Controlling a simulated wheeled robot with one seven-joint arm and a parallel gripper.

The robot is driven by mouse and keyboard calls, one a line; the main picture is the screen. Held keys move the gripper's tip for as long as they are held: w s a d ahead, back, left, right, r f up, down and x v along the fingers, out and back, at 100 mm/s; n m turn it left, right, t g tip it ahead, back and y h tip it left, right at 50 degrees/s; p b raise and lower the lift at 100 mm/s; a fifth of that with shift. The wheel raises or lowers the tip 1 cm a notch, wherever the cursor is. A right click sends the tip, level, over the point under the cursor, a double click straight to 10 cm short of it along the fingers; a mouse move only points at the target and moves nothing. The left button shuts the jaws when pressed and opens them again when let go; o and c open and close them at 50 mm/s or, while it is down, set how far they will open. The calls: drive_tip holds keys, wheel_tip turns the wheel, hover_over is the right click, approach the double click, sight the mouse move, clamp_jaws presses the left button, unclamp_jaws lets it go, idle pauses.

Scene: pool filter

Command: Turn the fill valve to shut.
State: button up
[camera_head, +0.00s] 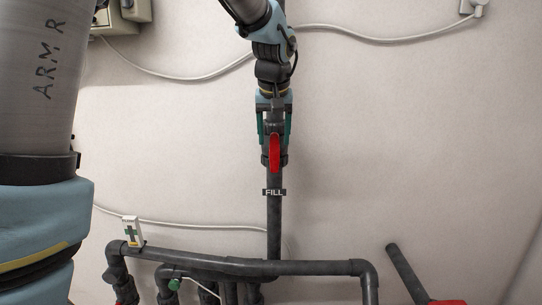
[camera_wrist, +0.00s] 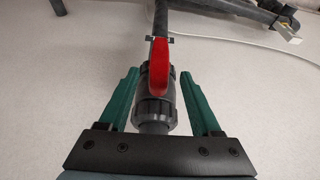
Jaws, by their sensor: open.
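The fill valve's red handle (camera_head: 275,153) is on a dark vertical pipe (camera_head: 274,225), just above a label reading FILL (camera_head: 274,192). The handle points down, in line with the pipe. In the wrist view the red handle (camera_wrist: 160,68) lies along the dark valve body (camera_wrist: 157,104). My gripper (camera_head: 273,130) is at the valve from above, with its green fingers apart. In the wrist view my gripper (camera_wrist: 160,88) has one finger on each side of the valve body, and no finger visibly touches the handle.
A dark horizontal pipe (camera_head: 310,267) runs below, with several pipes under it. Another pipe (camera_head: 405,272) with a red part (camera_head: 447,302) is at lower right. White cables (camera_head: 400,40) cross the wall.

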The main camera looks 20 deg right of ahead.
sight(274, 157)
drive_tip(key=p+x, duration=0.1)
drive_tip(key=x, duration=0.6)
drive_tip(key=shift+f+p, duration=0.4)
clamp_jaws()
